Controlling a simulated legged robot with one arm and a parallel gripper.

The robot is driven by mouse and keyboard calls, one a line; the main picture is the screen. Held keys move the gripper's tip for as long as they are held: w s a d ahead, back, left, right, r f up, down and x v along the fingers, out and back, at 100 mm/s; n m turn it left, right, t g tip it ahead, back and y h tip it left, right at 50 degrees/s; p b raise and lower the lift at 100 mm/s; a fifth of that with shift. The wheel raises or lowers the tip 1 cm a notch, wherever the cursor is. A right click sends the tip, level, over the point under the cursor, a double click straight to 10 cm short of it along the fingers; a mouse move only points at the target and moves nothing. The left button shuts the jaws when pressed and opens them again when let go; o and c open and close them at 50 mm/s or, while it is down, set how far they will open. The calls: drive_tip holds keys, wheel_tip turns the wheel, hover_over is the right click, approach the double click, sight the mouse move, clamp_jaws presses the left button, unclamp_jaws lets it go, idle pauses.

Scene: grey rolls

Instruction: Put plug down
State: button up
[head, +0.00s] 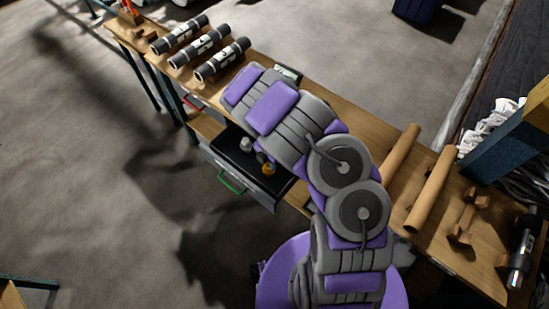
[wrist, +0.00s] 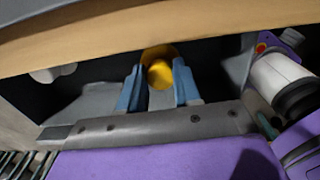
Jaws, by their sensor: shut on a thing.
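The plug, a round yellow piece, shows in the wrist view (wrist: 160,74) between the two blue fingers of my gripper (wrist: 159,84). My gripper is shut on it. In the head view the plug (head: 268,169) is a small orange-yellow spot over the open drawer, just left of my arm. My arm hides most of the gripper there. I cannot tell whether the plug touches the drawer's floor.
The open dark drawer (head: 217,158) has a green handle (head: 231,181) and a small pale piece (head: 246,144) inside. The wooden bench (head: 345,118) bears several dark cylinders (head: 202,47), brown rolls (head: 433,188) and a wooden piece (head: 467,216). The bench edge (wrist: 160,32) is close above my gripper.

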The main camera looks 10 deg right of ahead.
drive_tip(key=shift+w+d, duration=0.3)
drive_tip(key=shift+w+d+f+b, duration=0.35)
drive_tip(key=shift+w+f+b, duration=0.1)
drive_tip(key=shift+w+b, duration=0.2)
drive_tip(key=shift+f, duration=0.15)
drive_tip(key=shift+c, duration=0.3)
drive_tip(key=shift+s+d, duration=0.1)
drive_tip(key=shift+d, duration=0.15)
drive_tip(key=o, duration=0.9)
drive_tip(key=shift+d, duration=0.1)
drive_tip(key=shift+a, duration=0.2)
